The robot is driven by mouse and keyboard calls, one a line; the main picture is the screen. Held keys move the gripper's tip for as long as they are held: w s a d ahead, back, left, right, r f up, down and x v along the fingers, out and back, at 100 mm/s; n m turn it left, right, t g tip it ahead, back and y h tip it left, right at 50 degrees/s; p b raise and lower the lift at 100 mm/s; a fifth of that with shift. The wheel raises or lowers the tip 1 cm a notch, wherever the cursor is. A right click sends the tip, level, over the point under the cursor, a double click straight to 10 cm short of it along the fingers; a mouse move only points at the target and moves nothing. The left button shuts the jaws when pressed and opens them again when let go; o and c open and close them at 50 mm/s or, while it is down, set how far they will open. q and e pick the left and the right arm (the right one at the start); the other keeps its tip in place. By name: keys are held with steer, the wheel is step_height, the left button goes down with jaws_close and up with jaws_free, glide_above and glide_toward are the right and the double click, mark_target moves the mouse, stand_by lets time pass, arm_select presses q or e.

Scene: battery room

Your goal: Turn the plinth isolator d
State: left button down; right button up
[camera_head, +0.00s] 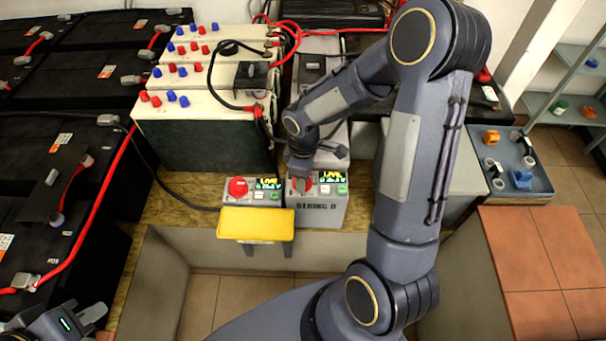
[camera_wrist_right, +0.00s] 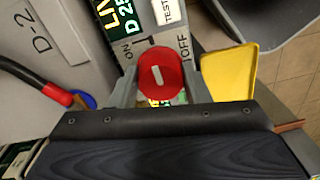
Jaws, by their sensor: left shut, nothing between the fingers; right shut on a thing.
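The isolator box (camera_head: 318,217) marked STRING D stands on the wooden plinth, with a green display reading LIVE on its top. Its red round knob (camera_wrist_right: 160,72) has a short white bar, roughly upright in the wrist view, below the printed ON and OFF marks. My right gripper (camera_head: 302,176) reaches down from above and is shut on this knob, one finger on each side. It hides part of the knob in the head view. My left gripper (camera_head: 92,318) is shut and empty at the bottom left, far from the box.
A similar box with a red knob (camera_head: 238,187) stands just left, also showing LIVE. A yellow tray (camera_head: 256,224) is in front of it. White batteries (camera_head: 205,118) with cables stand behind, and black batteries (camera_head: 60,150) at left. A blue-grey tray (camera_head: 515,160) lies at right.

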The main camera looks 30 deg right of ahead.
steer(key=o, duration=1)
steer(key=shift+c, duration=0.2)
steer(key=shift+r, duration=0.1)
step_height(320, 180, up, 8)
steer(key=shift+d+f+p, duration=0.1)
steer(key=shift+f+p, duration=0.05)
steer(key=shift+p, duration=0.5)
steer(key=s+a+r+m+t+y+p, duration=0.1)
steer(key=s+a+r+m+t+p, duration=0.1)
steer(key=s+r, duration=0.6)
steer(key=s+a+r+m+t+y+p, duration=0.2)
steer(key=s+r+m+p, duration=0.4)
steer(key=s+r+m, duration=0.3)
step_height(320, 180, up, 4)
steer(key=shift+a+f+t+y+p, duration=0.15)
steer(key=shift+a+t+y+p, duration=0.15)
steer(key=shift+t, duration=0.6)
